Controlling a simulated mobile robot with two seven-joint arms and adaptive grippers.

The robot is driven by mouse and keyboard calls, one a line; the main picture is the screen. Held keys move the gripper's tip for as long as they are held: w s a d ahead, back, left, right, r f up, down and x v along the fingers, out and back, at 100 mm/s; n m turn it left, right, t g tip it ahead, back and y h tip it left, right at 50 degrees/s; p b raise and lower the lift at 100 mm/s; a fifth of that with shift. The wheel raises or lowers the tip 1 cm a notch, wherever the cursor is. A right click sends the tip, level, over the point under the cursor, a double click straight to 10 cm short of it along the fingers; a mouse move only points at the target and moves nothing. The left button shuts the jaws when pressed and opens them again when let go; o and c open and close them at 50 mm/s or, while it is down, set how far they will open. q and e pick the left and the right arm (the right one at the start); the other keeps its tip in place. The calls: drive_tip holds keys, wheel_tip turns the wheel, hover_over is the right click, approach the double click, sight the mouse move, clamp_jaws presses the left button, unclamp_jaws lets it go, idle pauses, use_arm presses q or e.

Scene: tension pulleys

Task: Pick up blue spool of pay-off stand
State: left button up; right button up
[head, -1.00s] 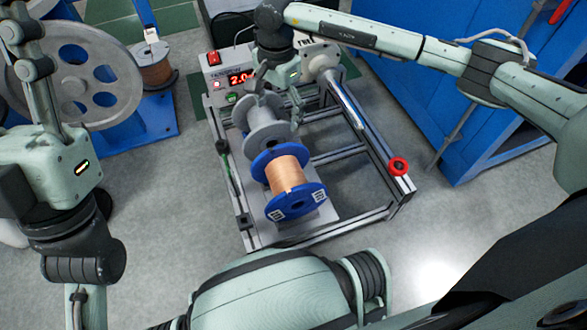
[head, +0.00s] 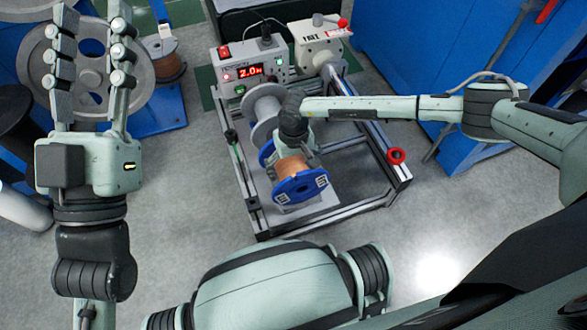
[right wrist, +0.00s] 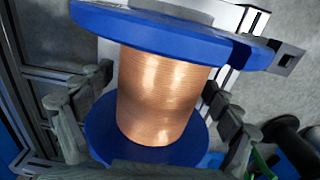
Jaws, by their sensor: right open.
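The blue spool (head: 300,187) with copper wire lies on its side at the front of the pay-off stand (head: 330,205). Its near blue flange and part of the copper winding show in the head view; my right wrist partly covers the rest. In the right wrist view the copper winding (right wrist: 160,95) fills the middle, with a blue flange above and below. My right gripper (right wrist: 158,82) is open, one finger on each side of the winding, with gaps visible. My left gripper (head: 91,22) is open and empty, fingers pointing up, far left of the stand.
A grey spool (head: 265,108) sits just behind the blue one. A control box (head: 246,73) with a red display stands at the back. A red knob (head: 396,156) is on the right rail. Blue cabinets (head: 450,60) stand at the right; floor in front is free.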

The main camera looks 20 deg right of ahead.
drive_tip(key=shift+f, duration=0.8)
use_arm(q)
drive_tip(key=shift+s+a+r+t, duration=0.15)
drive_tip(key=shift+s+r+t, duration=0.05)
drive_tip(key=shift+r+t, duration=0.1)
use_arm(e)
drive_tip(key=shift+c, duration=0.5)
drive_tip(key=c, duration=1.7)
drive_tip(key=shift+w+r, duration=0.1)
drive_tip(key=shift+r, duration=0.05)
drive_tip(key=shift+c, duration=1)
drive_tip(key=shift+r, duration=0.1)
